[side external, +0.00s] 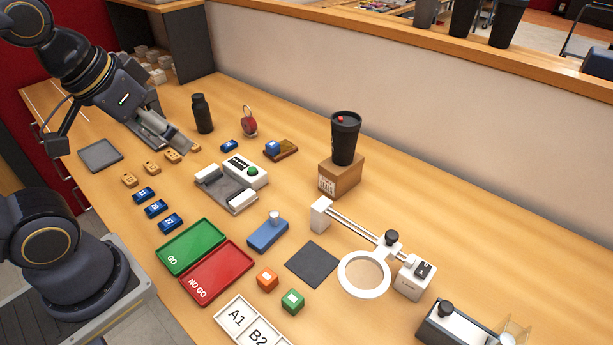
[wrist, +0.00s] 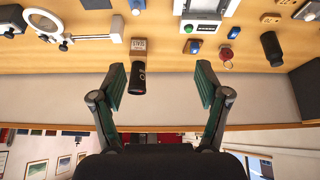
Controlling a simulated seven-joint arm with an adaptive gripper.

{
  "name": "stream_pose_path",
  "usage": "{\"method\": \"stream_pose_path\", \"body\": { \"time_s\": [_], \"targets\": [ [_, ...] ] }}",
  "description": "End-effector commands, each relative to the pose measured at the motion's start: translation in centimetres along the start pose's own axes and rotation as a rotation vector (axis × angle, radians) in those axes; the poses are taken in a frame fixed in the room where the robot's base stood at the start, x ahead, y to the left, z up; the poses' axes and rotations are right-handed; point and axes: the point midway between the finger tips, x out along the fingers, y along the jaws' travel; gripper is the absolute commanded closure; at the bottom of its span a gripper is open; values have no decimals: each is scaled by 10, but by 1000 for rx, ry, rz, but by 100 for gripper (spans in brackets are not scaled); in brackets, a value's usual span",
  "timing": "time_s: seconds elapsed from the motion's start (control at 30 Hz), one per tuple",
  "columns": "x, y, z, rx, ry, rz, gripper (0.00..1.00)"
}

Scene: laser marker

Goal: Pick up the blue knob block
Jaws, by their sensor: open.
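The blue knob block (side external: 266,236) is a flat blue block with a white round knob on top. It lies on the table in the middle of the side external view, right of the green and red trays. In the wrist view, a blue piece with a pale knob (wrist: 136,8) shows at the top edge, partly cut off. My gripper (side external: 184,146) is at the upper left of the side external view, well away from the block. In the wrist view my gripper (wrist: 160,75) has its fingers spread wide with nothing held between them.
A black cup (side external: 345,140) stands on a cardboard box (side external: 341,178). A white fixture with a green button (side external: 245,171), a dark pad (side external: 312,264) and a ring magnifier (side external: 364,274) surround the block. Orange (side external: 267,279) and green (side external: 292,301) cubes lie in front. A black bottle (side external: 202,114) stands near my gripper.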

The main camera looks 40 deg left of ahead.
Motion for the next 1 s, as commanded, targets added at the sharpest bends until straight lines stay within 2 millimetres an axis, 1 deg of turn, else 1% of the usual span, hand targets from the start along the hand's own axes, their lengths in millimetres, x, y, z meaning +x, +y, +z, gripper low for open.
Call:
{"method": "stream_pose_path", "body": {
  "time_s": [0.03, 0.07, 0.17, 0.27, 0.33, 0.4, 0.5, 0.6, 0.73, 0.87, 1.0],
  "targets": [
    [-5, 1, -14, -32, 18, 1, 25],
    [-4, 2, -20, -46, 9, 2, 25],
    [7, 7, -40, -80, -46, 7, 25],
    [32, 18, -60, -103, -135, 8, 25],
    [55, 27, -71, -109, -205, 5, 25],
    [81, 36, -76, -107, -276, -2, 25],
    [114, 48, -75, -92, -366, -13, 25],
    [139, 56, -68, -68, -436, -21, 25],
    [156, 60, -56, -49, -491, -30, 25],
    [171, 62, -46, -42, -503, -31, 25],
    [200, 61, -30, -42, -504, -32, 25]
  ]
}}
